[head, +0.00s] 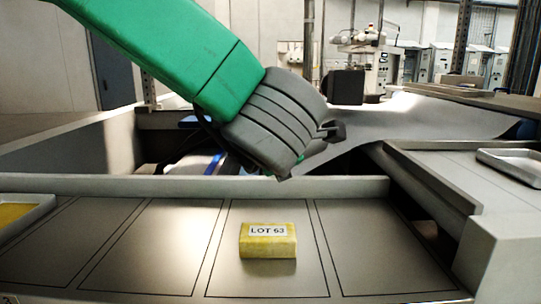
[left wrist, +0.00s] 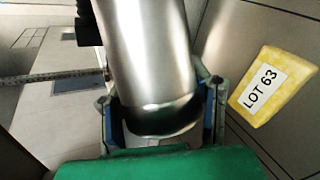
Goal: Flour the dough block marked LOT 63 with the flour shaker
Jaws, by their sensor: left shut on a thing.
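The dough block marked LOT 63 (head: 268,250) is a yellow slab with a white label, lying flat in an outlined panel of the metal bench. It also shows at the right of the left wrist view (left wrist: 287,62), apart from my gripper. My left gripper (left wrist: 162,97) is shut around the flour shaker (left wrist: 150,45), a shiny metal cylinder with a dark band at its near end. In the head view my left arm reaches in above and behind the block; its grey wrist hides most of the gripper and the shaker. My right gripper is in neither view.
The bench (head: 165,240) has several outlined panels; those beside the block are bare. A tray with yellow content (head: 22,211) sits at the left edge, and a metal tray (head: 512,160) at the right. A raised ledge (head: 120,186) runs behind the panels.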

